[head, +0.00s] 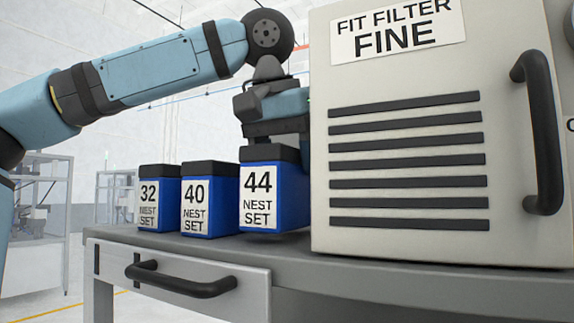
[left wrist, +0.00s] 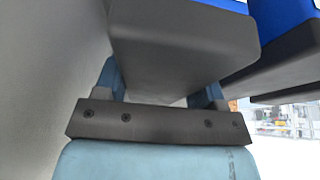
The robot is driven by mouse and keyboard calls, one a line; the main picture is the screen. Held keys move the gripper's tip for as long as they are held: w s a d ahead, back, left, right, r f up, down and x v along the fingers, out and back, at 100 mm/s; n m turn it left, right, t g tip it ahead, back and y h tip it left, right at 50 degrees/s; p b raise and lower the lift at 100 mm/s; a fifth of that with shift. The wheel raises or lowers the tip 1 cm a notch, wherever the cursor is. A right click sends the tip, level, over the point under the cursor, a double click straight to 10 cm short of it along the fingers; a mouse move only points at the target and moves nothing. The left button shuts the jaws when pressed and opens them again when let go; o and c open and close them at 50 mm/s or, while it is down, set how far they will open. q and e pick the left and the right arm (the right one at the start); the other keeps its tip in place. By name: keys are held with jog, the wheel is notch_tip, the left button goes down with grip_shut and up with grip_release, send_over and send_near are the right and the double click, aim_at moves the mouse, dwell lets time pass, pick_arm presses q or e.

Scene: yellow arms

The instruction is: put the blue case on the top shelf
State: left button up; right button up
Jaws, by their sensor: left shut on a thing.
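Three blue cases with black lids and white labels stand in a row in the head view: 32 (head: 158,200), 40 (head: 208,200) and 44 (head: 275,195). My left gripper (head: 277,133) comes from above and is shut on the black lid of the 44 case. This case is upright, with a dark shadow under it; I cannot tell for sure whether it touches the bench. In the left wrist view its dark lid (left wrist: 185,50) sits between the fingers, with a neighbouring case (left wrist: 285,40) at the right. No top shelf is recognisable. My right gripper is out of view.
A large beige cabinet (head: 400,110) labelled "FIT FILTER FINE" stands close to the right of the 44 case, its black handle (head: 540,135) jutting forward. The grey bench (head: 330,260) has a drawer with a black handle (head: 180,280).

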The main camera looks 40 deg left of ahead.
pick_arm(q)
jog(key=shift+w+a+f, duration=0.15)
jog(key=shift+w+f, duration=0.05)
jog(key=shift+f, duration=0.45)
jog(key=shift+s, duration=0.1)
jog(key=o, duration=1.2)
jog(key=shift+c, duration=0.2)
jog(key=shift+o, duration=0.2)
jog(key=shift+f, duration=0.1)
jog(key=b+v, duration=0.1)
jog(key=v, duration=1.1)
